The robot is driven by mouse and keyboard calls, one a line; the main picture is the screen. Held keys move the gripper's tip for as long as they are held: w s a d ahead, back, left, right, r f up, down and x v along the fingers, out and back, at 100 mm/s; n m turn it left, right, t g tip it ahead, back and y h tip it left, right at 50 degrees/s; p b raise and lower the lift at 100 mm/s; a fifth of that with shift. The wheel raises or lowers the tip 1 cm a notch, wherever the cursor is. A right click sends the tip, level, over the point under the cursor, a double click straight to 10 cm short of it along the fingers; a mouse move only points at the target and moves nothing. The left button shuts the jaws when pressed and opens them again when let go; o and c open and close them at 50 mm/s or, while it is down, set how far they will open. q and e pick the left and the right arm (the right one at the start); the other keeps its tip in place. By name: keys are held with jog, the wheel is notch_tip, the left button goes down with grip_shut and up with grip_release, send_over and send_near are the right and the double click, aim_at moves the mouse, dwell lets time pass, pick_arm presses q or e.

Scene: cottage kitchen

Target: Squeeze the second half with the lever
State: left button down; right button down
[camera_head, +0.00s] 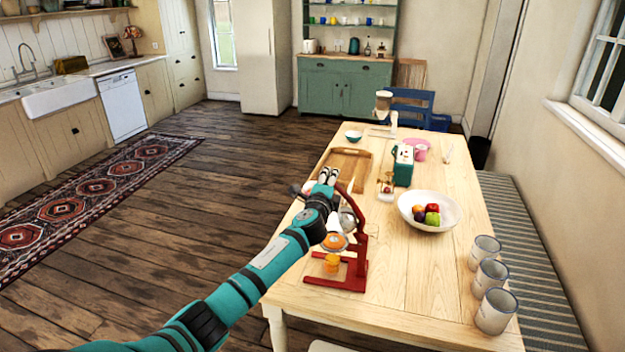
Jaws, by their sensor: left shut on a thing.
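A red lever juicer (359,267) stands on the near left part of the wooden table. Its red lever (350,204) rises from the column and curves up toward my left gripper (328,174). My left gripper is shut at the upper end of the lever; the fingers hide the exact grip. An orange half (334,241) sits at the juicer's cup, below the raised press part. A small glass with orange juice (331,263) stands on the juicer's base under it. My left wrist covers part of the juicer's top. My right gripper is not in view.
On the table (420,278) are a wooden tray (345,158) behind the juicer, a green carton-like box (403,166), a white fruit bowl (447,220) and several mugs (490,275) at the right edge. The table between juicer and mugs is clear.

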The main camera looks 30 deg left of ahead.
pick_arm(q)
jog(key=w+d+r+m+p, duration=0.1)
jog(key=w+d+m, duration=0.3)
jog(key=d, duration=0.8)
jog(key=shift+d+m+p, duration=0.15)
jog(key=shift+m+p, duration=0.2)
jog(key=shift+m, duration=1.05)
jog(key=shift+w, duration=0.1)
jog(key=c, duration=1.2)
grip_release()
jog(key=o, duration=0.4)
jog(key=shift+w+r, duration=0.1)
jog(key=shift+w, duration=0.05)
jog(key=shift+r, duration=0.15)
jog(key=v, duration=1.2)
